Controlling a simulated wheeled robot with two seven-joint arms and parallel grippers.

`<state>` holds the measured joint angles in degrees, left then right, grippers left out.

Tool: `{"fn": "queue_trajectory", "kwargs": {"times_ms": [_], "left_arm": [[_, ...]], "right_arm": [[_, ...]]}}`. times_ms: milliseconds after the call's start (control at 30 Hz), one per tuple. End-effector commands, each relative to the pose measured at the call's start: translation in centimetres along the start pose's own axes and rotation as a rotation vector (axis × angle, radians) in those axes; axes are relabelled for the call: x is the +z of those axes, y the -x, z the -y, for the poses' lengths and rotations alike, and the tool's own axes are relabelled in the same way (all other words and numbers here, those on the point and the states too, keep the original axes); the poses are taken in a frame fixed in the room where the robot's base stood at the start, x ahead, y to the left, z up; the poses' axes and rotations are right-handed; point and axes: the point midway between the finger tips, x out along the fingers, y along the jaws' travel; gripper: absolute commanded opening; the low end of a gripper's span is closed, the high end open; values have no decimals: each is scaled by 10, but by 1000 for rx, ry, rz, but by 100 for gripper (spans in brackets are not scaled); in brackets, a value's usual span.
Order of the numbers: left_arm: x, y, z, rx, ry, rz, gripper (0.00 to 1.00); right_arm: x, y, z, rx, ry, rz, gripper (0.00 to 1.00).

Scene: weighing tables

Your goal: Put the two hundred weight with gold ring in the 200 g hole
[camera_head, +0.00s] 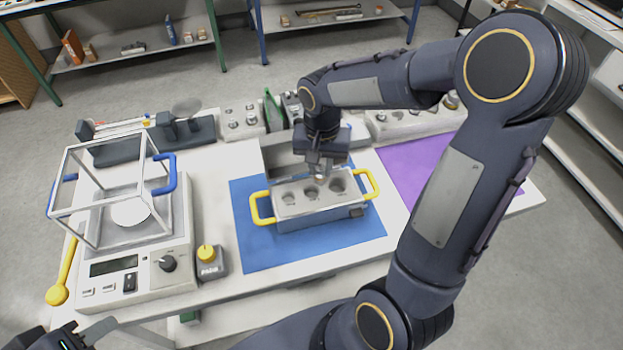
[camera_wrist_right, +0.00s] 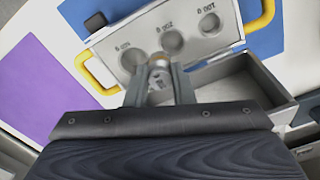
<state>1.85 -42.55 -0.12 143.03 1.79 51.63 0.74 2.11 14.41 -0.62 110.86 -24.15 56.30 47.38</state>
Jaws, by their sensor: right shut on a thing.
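The metal weight with a gold ring (camera_wrist_right: 160,70) is between the fingers of my right gripper (camera_wrist_right: 160,88), which is shut on it. In the head view this gripper (camera_head: 319,168) is just above the back of the grey box (camera_head: 300,222), near its middle and right holes. The box's top has three round holes. In the wrist view the 200 g hole (camera_wrist_right: 172,42) is the middle one, empty, just beyond the weight. The 100 g hole (camera_wrist_right: 209,24) and the 500 g hole (camera_wrist_right: 131,58) flank it. My left gripper (camera_head: 84,334) is partly in view at the lower left.
The box has yellow handles (camera_head: 262,208) and an open compartment (camera_wrist_right: 240,92) behind the holes. It stands on a blue mat (camera_head: 250,252). A balance with a glass case (camera_head: 110,190) is at left, a purple mat (camera_head: 412,165) at right. Weight blocks (camera_head: 243,120) line the back.

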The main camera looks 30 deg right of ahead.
Motion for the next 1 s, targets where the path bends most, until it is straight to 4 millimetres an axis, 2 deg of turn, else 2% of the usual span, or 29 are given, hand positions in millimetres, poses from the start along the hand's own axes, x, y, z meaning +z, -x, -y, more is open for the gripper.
{"fn": "queue_trajectory", "kwargs": {"times_ms": [300, 500, 733, 767, 900, 1000], "left_arm": [[-1, 2, -1, 0, 0, 0, 36], [-1, 2, -1, 0, 0, 0, 36], [-1, 2, -1, 0, 0, 0, 36], [-1, 2, -1, 0, 0, 0, 36], [-1, 2, -1, 0, 0, 0, 36], [-1, 2, -1, 0, 0, 0, 36]], "right_arm": [[9, -26, 21, 1, 5, 2, 0], [7, -53, 19, 0, 0, 1, 0], [6, -54, 19, -2, 0, -3, 0], [7, -54, 19, -2, 0, -3, 24], [7, -54, 19, -1, 0, -2, 43], [7, -54, 19, -1, 0, -2, 44]]}}
